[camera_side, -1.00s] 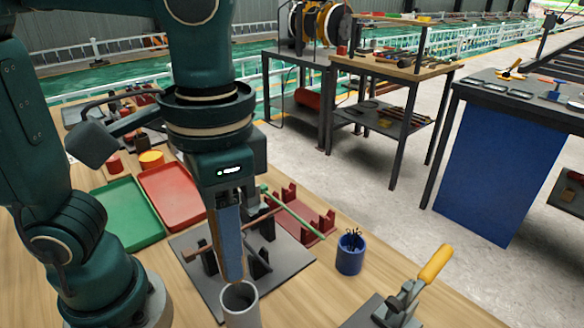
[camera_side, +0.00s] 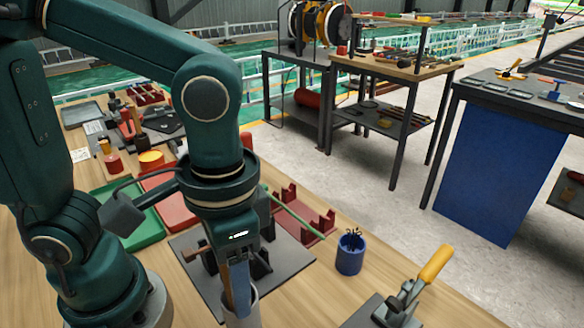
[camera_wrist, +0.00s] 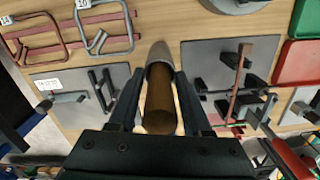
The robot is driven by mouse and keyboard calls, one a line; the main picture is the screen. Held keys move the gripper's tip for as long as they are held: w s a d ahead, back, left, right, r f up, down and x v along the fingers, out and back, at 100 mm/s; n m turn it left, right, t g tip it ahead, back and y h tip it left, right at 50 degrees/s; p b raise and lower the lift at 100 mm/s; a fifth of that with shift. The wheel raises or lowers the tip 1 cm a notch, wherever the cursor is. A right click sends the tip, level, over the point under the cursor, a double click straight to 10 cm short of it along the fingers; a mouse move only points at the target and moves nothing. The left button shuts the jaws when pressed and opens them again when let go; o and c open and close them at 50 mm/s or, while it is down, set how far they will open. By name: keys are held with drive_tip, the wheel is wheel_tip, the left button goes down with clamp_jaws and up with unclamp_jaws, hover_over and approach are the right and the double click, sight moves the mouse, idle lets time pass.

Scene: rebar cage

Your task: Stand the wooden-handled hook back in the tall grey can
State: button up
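The tall grey can (camera_side: 244,316) stands on the wooden bench at the lower edge of the side view; its rim also shows in the wrist view (camera_wrist: 159,56). My gripper (camera_side: 237,296) is right over the can, with its fingertips at the rim. It is shut on the wooden-handled hook (camera_side: 227,288), whose brown handle is upright between the fingers in the wrist view (camera_wrist: 160,106). The handle's lower part goes down into the can's mouth. The metal hook end is hidden.
A dark plate with a bending fixture (camera_side: 283,258) lies just behind the can. A blue cup (camera_side: 350,254) and a yellow-handled clamp (camera_side: 434,265) stand to the right. Red (camera_wrist: 298,64) and green (camera_wrist: 309,18) trays and bent bar frames (camera_wrist: 104,32) lie around in the wrist view.

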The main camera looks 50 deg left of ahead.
drive_tip(key=shift+o, duration=0.2)
drive_tip(key=r, duration=1.2)
drive_tip(key=shift+w+r, duration=0.1)
drive_tip(key=shift+w, duration=0.15)
drive_tip(key=shift+w+a, duration=0.1)
drive_tip(key=shift+a, duration=0.25)
drive_tip(key=w+a+f+n+t, duration=0.2)
drive_tip(key=a+f+t, duration=0.4)
drive_tip(key=a+f, duration=0.2)
drive_tip(key=shift+a+f, duration=0.3)
drive_tip(key=shift+a, duration=0.35)
